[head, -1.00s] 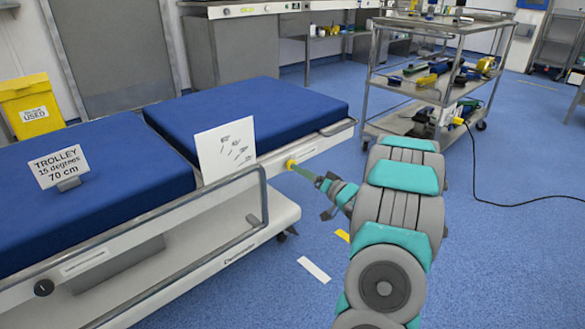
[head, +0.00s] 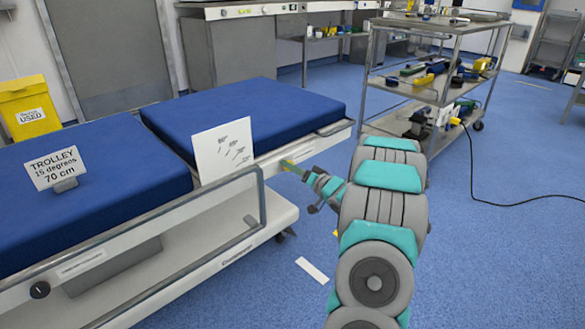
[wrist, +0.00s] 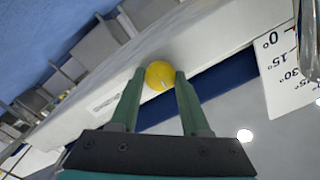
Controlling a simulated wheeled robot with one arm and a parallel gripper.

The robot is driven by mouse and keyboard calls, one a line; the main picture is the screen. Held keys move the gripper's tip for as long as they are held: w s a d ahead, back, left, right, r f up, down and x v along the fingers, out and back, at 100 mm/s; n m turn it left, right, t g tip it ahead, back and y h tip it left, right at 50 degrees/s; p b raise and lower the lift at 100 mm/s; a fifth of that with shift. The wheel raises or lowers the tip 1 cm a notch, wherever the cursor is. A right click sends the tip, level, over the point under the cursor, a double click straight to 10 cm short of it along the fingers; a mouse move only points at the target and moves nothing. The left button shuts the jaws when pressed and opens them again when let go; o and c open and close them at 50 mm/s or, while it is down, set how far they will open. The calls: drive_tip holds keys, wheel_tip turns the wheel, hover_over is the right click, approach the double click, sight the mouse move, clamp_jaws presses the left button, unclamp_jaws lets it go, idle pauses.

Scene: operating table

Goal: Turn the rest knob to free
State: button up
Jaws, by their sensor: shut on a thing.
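A round yellow knob (wrist: 160,75) sits on the pale side rail of the trolley's raised section, with a short pale mark on its face. My gripper (wrist: 156,77) has its two green fingers on either side of the knob and is shut on it. The words beside the knob are too small to read.
A white card with angle marks (wrist: 288,70) stands near the knob; it also shows in the head view (head: 223,150). A black knob (head: 39,289) is on the near rail. A metal guard rail (head: 262,200) runs left of my gripper. A tool cart (head: 440,98) stands behind my arm.

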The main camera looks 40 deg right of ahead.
clamp_jaws()
drive_tip(key=shift+n, duration=0.3)
drive_tip(key=shift+a+f+n+b, duration=0.1)
drive_tip(key=shift+n+b, duration=1.75)
drive_tip(key=shift+n, duration=2.45)
drive_tip(key=shift+a+n+b, duration=0.1)
drive_tip(key=shift+n+b, duration=1.7)
drive_tip(key=shift+n, duration=2.5)
drive_tip(key=o, duration=0.6)
unclamp_jaws()
